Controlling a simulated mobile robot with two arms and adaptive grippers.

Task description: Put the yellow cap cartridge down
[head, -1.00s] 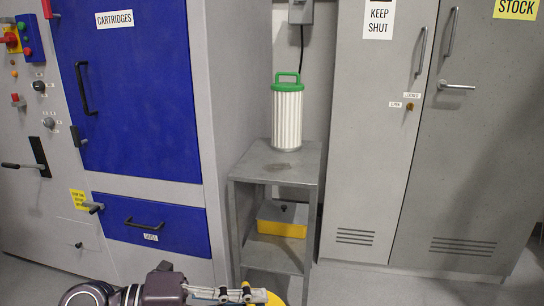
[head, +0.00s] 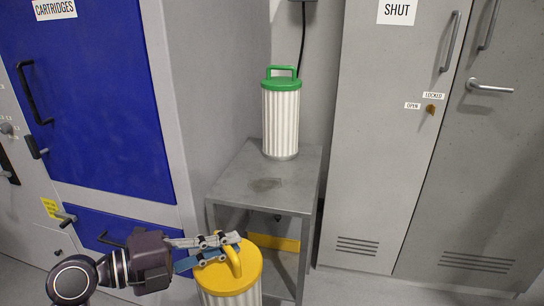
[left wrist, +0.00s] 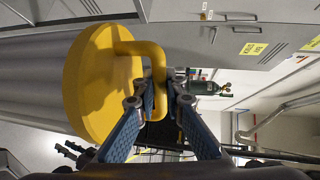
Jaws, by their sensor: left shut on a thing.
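The yellow cap cartridge (head: 229,280) has a yellow lid with a loop handle and a white pleated body. It hangs upright in front of the small grey stand, low in the head view, its bottom cut off by the picture's edge. My left gripper (head: 233,247) is shut on its handle. In the left wrist view the yellow cap (left wrist: 95,85) and its handle show between the fingers (left wrist: 160,98). My right gripper is not in view.
A green cap cartridge (head: 281,115) stands at the back of the grey stand's top (head: 262,185). The front of that top is bare, with a dark smudge. A blue-doored cabinet (head: 90,100) is left, a grey locker (head: 380,150) right. A yellow item (head: 275,242) sits on the lower shelf.

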